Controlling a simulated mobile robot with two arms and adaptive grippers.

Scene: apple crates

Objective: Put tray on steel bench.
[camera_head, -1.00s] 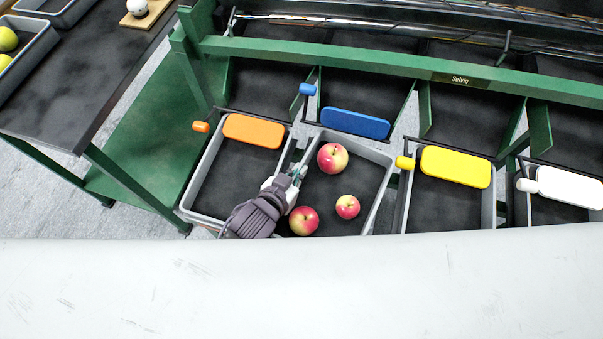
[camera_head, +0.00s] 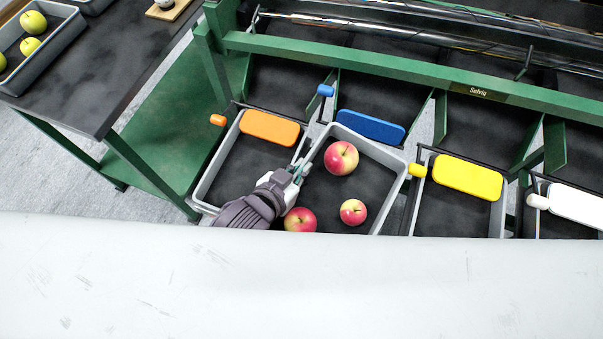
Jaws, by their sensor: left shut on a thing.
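A grey tray (camera_head: 388,197) with a dark floor holds three red-yellow apples (camera_head: 341,158). It lies in the rack in front of a blue panel (camera_head: 370,126), its upper rim close to that panel. My left gripper (camera_head: 297,172) comes in from the bottom and is shut on the left wall of this tray. The tray's near edge is hidden at the bottom. A dark-topped bench (camera_head: 110,68) with green legs stands at the upper left; I cannot tell whether it is the steel bench. My right gripper is not in view.
An empty grey tray (camera_head: 212,172) sits directly left, by an orange panel (camera_head: 269,128). More trays lie right, by yellow (camera_head: 467,177) and white panels. A green rack beam (camera_head: 400,70) crosses behind. The bench bears a tray of green apples (camera_head: 58,48); its middle is bare.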

